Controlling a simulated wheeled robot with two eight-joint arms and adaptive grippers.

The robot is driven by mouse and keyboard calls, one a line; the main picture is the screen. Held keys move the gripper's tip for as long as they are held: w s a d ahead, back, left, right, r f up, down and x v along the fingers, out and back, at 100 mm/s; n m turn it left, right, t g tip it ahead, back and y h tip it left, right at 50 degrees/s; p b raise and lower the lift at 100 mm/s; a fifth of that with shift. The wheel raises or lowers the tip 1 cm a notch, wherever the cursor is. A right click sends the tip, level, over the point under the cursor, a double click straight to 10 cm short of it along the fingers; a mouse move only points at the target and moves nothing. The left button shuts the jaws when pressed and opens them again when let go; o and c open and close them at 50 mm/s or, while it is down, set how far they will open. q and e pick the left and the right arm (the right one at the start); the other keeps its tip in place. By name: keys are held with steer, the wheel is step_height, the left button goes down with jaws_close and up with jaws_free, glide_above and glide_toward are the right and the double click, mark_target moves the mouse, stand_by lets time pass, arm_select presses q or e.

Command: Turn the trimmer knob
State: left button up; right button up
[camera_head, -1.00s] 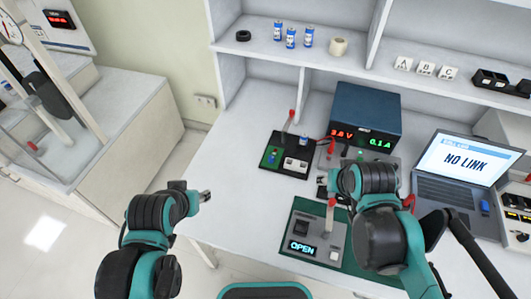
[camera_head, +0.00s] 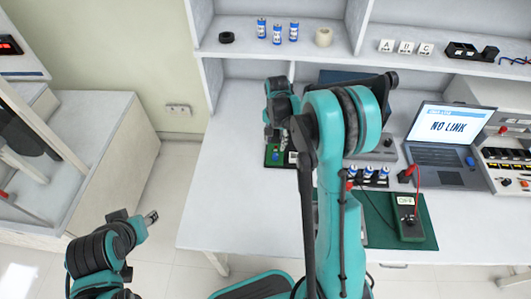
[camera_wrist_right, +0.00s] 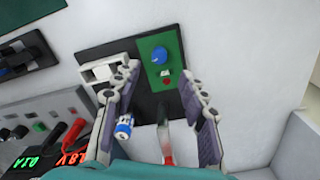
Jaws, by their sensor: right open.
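The trimmer knob (camera_wrist_right: 160,56), small and blue, sits on a green circuit board (camera_wrist_right: 177,42) mounted on a black base (camera_wrist_right: 93,52), seen in the right wrist view. My right gripper (camera_wrist_right: 160,72) is open, its fingers on either side of the knob's lower area in the picture, with nothing between them that I can see held. In the head view my right gripper (camera_head: 278,128) is over the black base, which it mostly hides; the green board (camera_head: 274,156) shows just below it. My left gripper (camera_head: 150,217) is off the table at lower left; its jaw opening is unclear.
A red-ended lever (camera_wrist_right: 164,130) and a blue-and-white cell (camera_wrist_right: 124,127) are close to my right fingers. A power supply with lit digits (camera_wrist_right: 48,158) is at lower left. Laptop (camera_head: 447,135) and meter (camera_head: 408,218) stand right; the left tabletop is clear.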

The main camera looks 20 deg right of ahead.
mark_target(275, 154)
step_height(275, 154, down, 8)
steer(key=b, duration=0.2)
steer(key=shift+d+r+b, duration=0.1)
steer(key=shift+r+b, duration=0.1)
steer(key=shift+b, duration=0.1)
jaws_close()
